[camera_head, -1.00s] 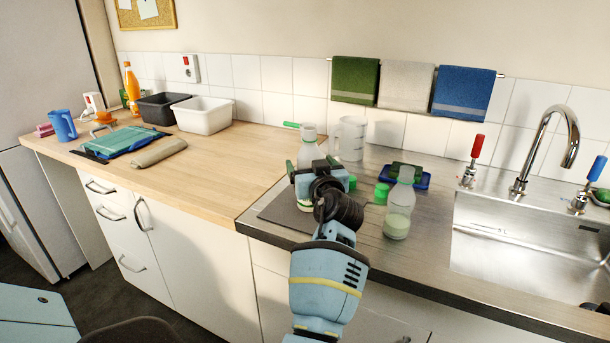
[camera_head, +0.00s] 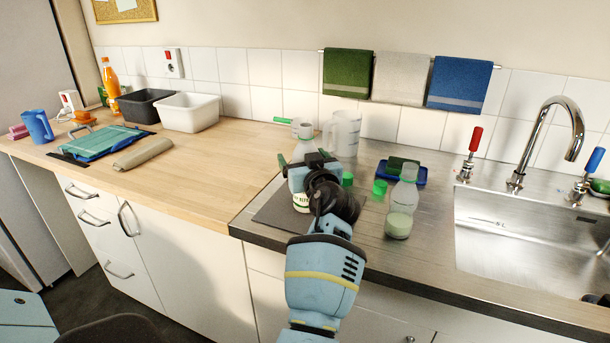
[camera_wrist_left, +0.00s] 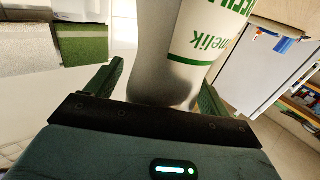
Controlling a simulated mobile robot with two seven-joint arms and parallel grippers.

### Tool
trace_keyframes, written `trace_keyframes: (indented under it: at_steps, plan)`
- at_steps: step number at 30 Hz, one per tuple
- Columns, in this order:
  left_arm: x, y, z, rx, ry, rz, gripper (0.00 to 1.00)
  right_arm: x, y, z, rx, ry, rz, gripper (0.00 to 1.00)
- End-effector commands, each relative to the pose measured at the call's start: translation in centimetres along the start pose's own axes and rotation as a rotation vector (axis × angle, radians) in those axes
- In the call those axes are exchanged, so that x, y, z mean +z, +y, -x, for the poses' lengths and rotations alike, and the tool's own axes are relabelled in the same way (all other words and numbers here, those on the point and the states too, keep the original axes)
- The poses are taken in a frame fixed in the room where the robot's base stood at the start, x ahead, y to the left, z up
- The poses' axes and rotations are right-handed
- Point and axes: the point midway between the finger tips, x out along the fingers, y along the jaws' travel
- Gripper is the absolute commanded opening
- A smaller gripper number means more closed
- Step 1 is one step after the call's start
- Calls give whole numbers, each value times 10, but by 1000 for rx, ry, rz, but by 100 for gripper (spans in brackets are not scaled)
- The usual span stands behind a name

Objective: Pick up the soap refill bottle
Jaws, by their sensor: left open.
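A pale bottle (camera_head: 302,200) with a white label and green lettering stands on a dark mat on the counter. I take it as the soap refill bottle; the label is only partly readable. My left gripper (camera_head: 310,165) is open in front of it and hides part of it. In the left wrist view the bottle (camera_wrist_left: 190,60) rises between the spread fingers (camera_wrist_left: 160,78); whether they touch it I cannot tell. A second clear bottle (camera_head: 401,205) with pale green liquid stands to the right. My right gripper is not in view.
A clear jug (camera_head: 345,135) stands just behind the bottle. Green caps (camera_head: 379,188) and a blue tray (camera_head: 418,177) with a green sponge lie nearby. The sink (camera_head: 530,240) is at right. The wooden counter to the left is mostly free near the bottle.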

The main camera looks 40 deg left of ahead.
Motion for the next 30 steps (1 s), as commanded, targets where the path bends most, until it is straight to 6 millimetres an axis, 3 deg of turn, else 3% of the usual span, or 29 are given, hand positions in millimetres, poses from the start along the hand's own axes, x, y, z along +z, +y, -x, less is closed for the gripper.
trace_keyframes:
  at_steps: [2, 15, 30]
  plan:
    - [0, 0, 0, 0, 0, 0, 77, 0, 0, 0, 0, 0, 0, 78]
    - [0, 0, 0, 0, 0, 1, 20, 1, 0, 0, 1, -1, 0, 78]
    - [-10, -3, -4, 1, 4, 4, 20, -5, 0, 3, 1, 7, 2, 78]
